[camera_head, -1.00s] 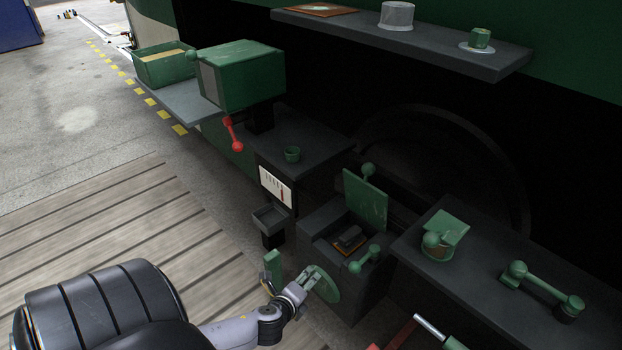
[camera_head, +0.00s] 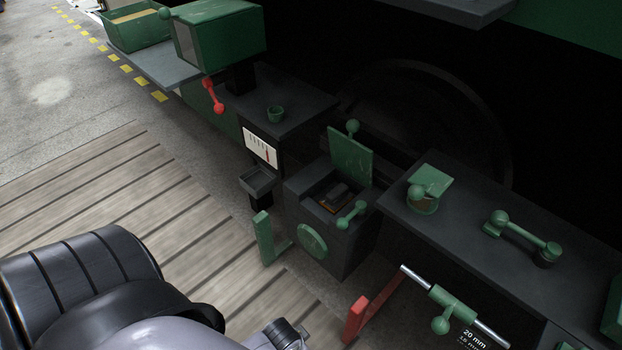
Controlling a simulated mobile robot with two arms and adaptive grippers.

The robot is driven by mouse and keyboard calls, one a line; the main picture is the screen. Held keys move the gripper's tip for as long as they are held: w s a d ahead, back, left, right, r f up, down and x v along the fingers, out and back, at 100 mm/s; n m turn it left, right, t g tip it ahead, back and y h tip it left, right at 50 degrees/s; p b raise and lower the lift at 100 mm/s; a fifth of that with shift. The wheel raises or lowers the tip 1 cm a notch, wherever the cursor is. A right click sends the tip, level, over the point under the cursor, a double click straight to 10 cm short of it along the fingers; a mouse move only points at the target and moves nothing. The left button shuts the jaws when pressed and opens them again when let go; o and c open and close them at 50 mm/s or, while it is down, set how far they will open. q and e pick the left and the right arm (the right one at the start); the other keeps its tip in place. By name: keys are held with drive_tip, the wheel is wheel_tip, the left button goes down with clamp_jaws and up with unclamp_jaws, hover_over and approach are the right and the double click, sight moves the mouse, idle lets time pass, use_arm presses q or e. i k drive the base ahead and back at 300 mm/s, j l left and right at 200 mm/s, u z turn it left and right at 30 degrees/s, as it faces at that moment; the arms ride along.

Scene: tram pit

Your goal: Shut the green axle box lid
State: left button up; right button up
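The green axle box lid (camera_head: 349,157) is a flat square plate with a round green knob (camera_head: 353,126) near its top edge. It stands open, upright at the back of the dark axle box (camera_head: 345,245). The box top is open and shows a dark block on an orange-brown piece (camera_head: 333,201) inside. A green bar with ball ends (camera_head: 351,214) sits at the box's front right, and a green disc (camera_head: 312,241) is on its front. My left arm comes in along the bottom left; its gripper is out of view. My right gripper is not in view.
A green upright bracket (camera_head: 266,238) and a small dark tray (camera_head: 257,180) stand left of the box. A dark shelf (camera_head: 470,235) at right bears a green-lidded pot (camera_head: 428,188) and a green handle (camera_head: 522,236). A red bracket (camera_head: 366,306) and a metal rod (camera_head: 420,277) are in front.

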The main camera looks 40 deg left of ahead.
sight(355, 158)
drive_tip(key=u, duration=0.95)
